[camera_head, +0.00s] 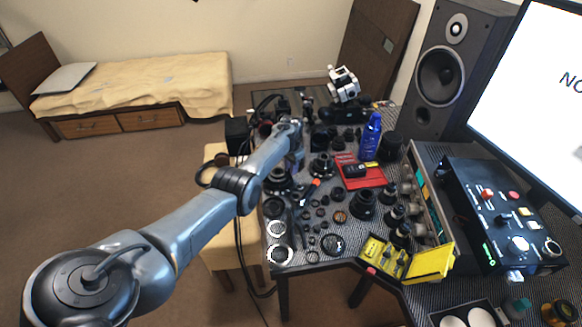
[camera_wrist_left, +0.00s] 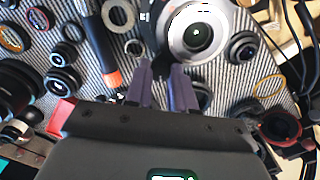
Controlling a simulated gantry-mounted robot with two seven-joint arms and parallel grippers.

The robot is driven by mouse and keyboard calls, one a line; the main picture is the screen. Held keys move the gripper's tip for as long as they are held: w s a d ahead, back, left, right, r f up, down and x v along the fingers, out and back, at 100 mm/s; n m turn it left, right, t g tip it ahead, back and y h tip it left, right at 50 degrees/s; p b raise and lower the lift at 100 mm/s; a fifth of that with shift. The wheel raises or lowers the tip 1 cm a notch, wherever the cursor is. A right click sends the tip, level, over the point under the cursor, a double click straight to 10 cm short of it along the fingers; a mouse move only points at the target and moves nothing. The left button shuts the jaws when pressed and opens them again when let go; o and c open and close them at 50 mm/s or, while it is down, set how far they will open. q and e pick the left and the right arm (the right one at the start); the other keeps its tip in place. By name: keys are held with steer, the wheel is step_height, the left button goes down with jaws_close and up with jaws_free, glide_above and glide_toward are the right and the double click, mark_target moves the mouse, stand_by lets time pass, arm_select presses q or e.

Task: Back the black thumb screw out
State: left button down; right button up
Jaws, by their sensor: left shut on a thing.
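My left gripper (camera_head: 299,158) reaches over the far left part of the crowded table. In the left wrist view its two purple fingers (camera_wrist_left: 166,78) are shut on a small dark piece between their tips, which I take to be the black thumb screw (camera_wrist_left: 162,66). The fingers hide most of it. Just beyond the fingertips is a large silver-and-black lens body (camera_wrist_left: 185,52) with a pale ring and dark glass centre. The screw is at its near edge; I cannot tell how far it is seated. In the head view the screw is too small to make out. My right gripper is not in view.
Many lens parts and rings crowd the table. An orange-and-black screwdriver (camera_wrist_left: 112,78) lies left of the fingers. A blue bottle (camera_head: 370,138), a red mat (camera_head: 345,158), an open yellow case (camera_head: 430,263) and a control box (camera_head: 500,215) stand to the right.

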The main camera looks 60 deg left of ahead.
arm_select(q)
steer(key=c, duration=0.9)
jaws_free()
steer(key=shift+c, duration=0.2)
step_height(320, 180, up, 11)
steer(key=p, duration=0.4)
steer(key=shift+f, duration=0.1)
